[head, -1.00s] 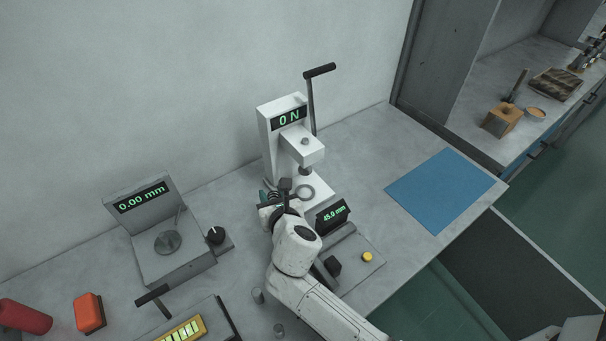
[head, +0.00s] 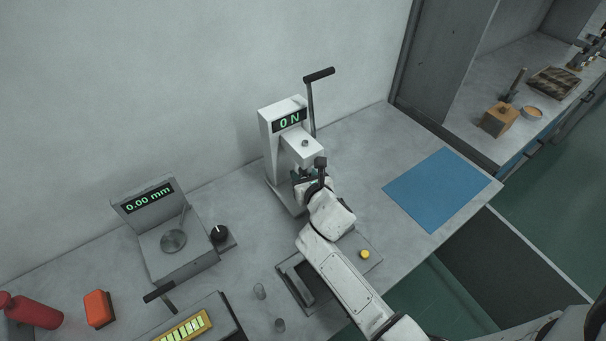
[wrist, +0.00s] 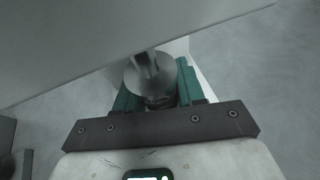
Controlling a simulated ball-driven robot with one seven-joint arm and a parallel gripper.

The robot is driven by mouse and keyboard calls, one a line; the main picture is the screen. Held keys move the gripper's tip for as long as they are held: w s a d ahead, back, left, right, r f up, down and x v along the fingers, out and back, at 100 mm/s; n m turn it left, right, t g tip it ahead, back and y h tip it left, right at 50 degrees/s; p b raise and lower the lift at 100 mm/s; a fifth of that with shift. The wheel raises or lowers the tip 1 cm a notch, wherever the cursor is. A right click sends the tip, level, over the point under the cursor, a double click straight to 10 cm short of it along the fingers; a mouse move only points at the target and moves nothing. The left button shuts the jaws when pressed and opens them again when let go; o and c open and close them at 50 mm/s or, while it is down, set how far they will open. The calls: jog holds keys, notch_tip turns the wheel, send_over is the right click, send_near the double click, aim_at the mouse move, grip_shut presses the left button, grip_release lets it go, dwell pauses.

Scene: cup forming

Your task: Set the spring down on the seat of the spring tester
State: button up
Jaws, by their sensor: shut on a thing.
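The white spring tester (head: 270,150) stands against the wall in the head view, its display reading 0 N and its lever raised. My gripper (head: 309,176) is at the tester's front, below its head. In the wrist view my gripper's teal fingers (wrist: 156,92) are shut on the spring (wrist: 158,102), of which only a small dark coiled part shows. The tester's round grey ram (wrist: 148,76) covers much of it from this camera. The seat is hidden behind my gripper and arm, so I cannot tell whether the spring touches it.
A gauge (head: 172,240) reading 0.00 mm stands to the left. A blue mat (head: 440,188) lies to the right on clear bench. An orange block (head: 98,309) and a red cylinder (head: 35,312) are at the lower left. Small metal pieces (head: 260,291) stand near the front.

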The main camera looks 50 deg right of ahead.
jog(key=shift+f, duration=0.15)
jog(key=o, duration=1.1)
jog(key=shift+r, duration=0.2)
jog(key=v, duration=1.2)
jog(key=shift+f, duration=0.1)
